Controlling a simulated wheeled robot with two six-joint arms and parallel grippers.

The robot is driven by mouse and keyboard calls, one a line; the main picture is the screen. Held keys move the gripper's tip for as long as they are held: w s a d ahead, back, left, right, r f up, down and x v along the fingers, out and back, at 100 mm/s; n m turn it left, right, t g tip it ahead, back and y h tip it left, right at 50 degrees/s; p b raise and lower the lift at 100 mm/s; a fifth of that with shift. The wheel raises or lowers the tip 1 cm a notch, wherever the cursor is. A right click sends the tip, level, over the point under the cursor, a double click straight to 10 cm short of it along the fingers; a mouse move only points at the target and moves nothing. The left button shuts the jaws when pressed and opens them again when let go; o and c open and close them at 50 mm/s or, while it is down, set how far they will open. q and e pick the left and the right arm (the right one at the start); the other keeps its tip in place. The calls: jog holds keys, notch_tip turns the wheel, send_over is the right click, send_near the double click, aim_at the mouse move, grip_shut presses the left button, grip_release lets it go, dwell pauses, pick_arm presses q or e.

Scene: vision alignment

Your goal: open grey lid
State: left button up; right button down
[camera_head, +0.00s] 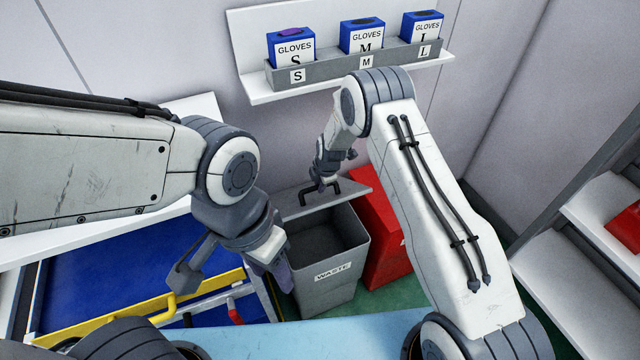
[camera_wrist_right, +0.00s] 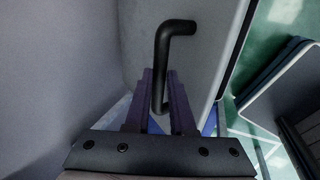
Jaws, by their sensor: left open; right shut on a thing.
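The grey lid (camera_head: 348,191) of the grey waste bin (camera_head: 325,285) is raised at the back, and the bin's dark inside shows in front of it. Its black bent handle (camera_wrist_right: 161,55) is on the lid's face, which also shows in the right wrist view (camera_wrist_right: 208,45). My right gripper (camera_head: 322,186) is shut on the handle, its purple fingers (camera_wrist_right: 164,100) on either side of the bar. My left gripper (camera_head: 274,276) points down beside the bin's left side, open, with its fingers partly hidden; I see nothing held in it.
A red bin (camera_head: 383,235) stands just right of the grey bin. A blue cart with a yellow rail (camera_head: 130,320) is at the left. Glove boxes (camera_head: 361,36) sit on a wall shelf (camera_head: 268,88) above. A light blue surface (camera_head: 330,338) lies in front.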

dwell(0.8)
jog(key=w+a+r+b, duration=0.3)
jog(key=w+r+b, duration=0.2)
jog(key=w, duration=0.4)
jog(key=shift+w+a+r, duration=0.15)
jog(key=shift+w+r, duration=0.2)
jog(key=shift+r, duration=0.1)
jog(key=c, duration=0.8)
grip_release()
jog(key=shift+o, duration=0.2)
jog(key=shift+r, duration=0.1)
